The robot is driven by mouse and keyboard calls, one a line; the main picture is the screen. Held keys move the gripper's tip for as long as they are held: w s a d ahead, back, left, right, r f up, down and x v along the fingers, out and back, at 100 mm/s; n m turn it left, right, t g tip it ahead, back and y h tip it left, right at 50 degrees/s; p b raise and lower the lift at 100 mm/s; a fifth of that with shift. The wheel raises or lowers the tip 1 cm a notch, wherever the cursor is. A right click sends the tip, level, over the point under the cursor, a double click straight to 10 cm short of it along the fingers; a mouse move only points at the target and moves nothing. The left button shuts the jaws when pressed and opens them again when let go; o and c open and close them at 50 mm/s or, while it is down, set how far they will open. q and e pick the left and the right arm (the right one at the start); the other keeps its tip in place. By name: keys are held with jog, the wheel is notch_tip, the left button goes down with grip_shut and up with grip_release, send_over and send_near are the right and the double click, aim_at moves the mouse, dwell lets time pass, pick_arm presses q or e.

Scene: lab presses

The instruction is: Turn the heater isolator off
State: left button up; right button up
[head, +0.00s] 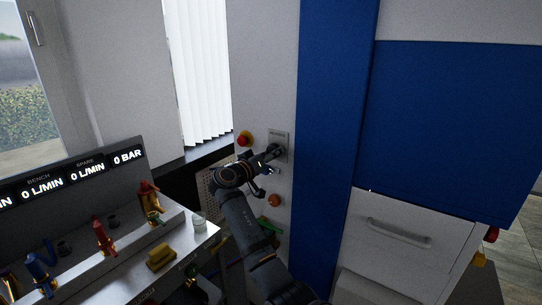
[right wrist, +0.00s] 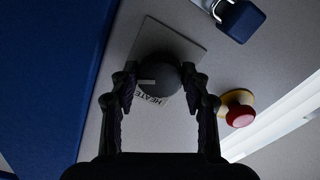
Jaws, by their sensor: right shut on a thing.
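The heater isolator is a dark round knob (right wrist: 160,70) on a grey square plate (right wrist: 188,42) lettered "HEATE…", the rest being covered. A pale mark shows at the knob's left side in the right wrist view. In the head view the plate (head: 281,138) is on the pale cabinet front, left of a blue panel. My right gripper (right wrist: 160,82) has one finger on each side of the knob and is shut on it. In the head view this gripper (head: 268,154) hides most of the knob. My left gripper is not in view.
A red button on a yellow base (head: 245,139) is close left of the plate. A blue padlock (right wrist: 240,20) hangs near the plate. An orange knob (head: 274,200) is lower on the cabinet. A bench with coloured taps (head: 103,237) and a beaker (head: 199,221) is at left.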

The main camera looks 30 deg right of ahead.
jog(key=shift+r+n+p, duration=0.1)
jog(key=shift+n+p, duration=2.75)
jog(key=shift+n, duration=3.35)
jog(key=o, duration=1.1)
jog(key=shift+o, duration=0.2)
